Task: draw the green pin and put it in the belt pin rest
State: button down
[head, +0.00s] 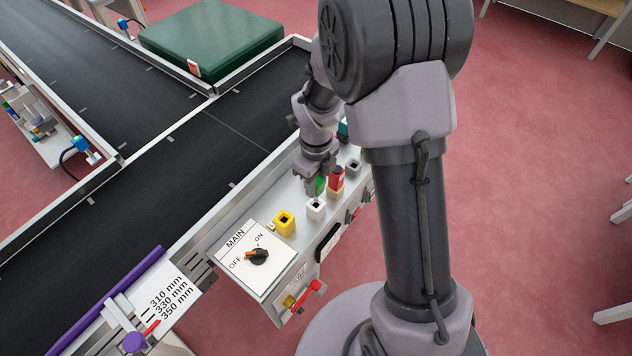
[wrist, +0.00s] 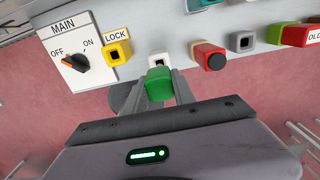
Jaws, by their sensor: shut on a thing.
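The green pin (wrist: 159,84) is held between the two fingers of my gripper (wrist: 158,90), which is shut on it. In the head view my gripper (head: 316,186) is over the control panel, with a bit of the green pin (head: 320,185) showing. A white square socket (wrist: 158,60) is just beyond the pin in the wrist view; its opening shows and looks empty. The white socket (head: 316,210) is just below the gripper in the head view. I cannot tell which holder is the belt pin rest; no such label is readable.
A yellow LOCK socket (wrist: 117,50) and the MAIN switch (wrist: 75,62) are to the left. A red block with a black top (wrist: 209,57), a grey socket (wrist: 242,41) and a red labelled piece (wrist: 298,35) are to the right. The black conveyor (head: 190,150) runs behind the panel.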

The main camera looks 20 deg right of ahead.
aim_at(316, 201)
jog(key=shift+f, duration=0.15)
jog(key=shift+f+b, duration=1.9)
jog(key=shift+f, duration=0.35)
jog(key=shift+f, duration=0.3)
jog(key=shift+f, duration=0.65)
jog(key=c, duration=1)
grip_release()
jog(key=shift+o, duration=0.2)
